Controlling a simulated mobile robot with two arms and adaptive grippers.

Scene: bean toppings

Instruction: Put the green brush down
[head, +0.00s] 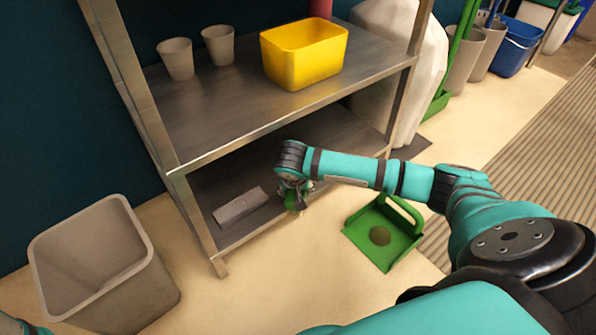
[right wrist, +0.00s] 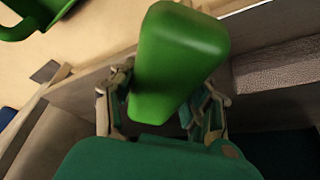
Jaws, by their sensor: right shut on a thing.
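My right gripper (head: 294,186) is at the front of the lower shelf (head: 268,228), toward its right part. It is shut on the green brush (head: 292,202), which is mostly hidden by the gripper in the head view. In the right wrist view, the green brush (right wrist: 180,55) is a smooth block between the two fingers of the gripper (right wrist: 163,95). The shelf's edge lies behind it there. I cannot tell whether the brush touches the shelf. My left gripper is not in view.
A grey block-like item (head: 240,206) lies on the lower shelf, left of my gripper. A grey bin (head: 150,290) stands at left. The upper shelf (head: 215,115) holds a yellow tub (head: 300,60) and cups.

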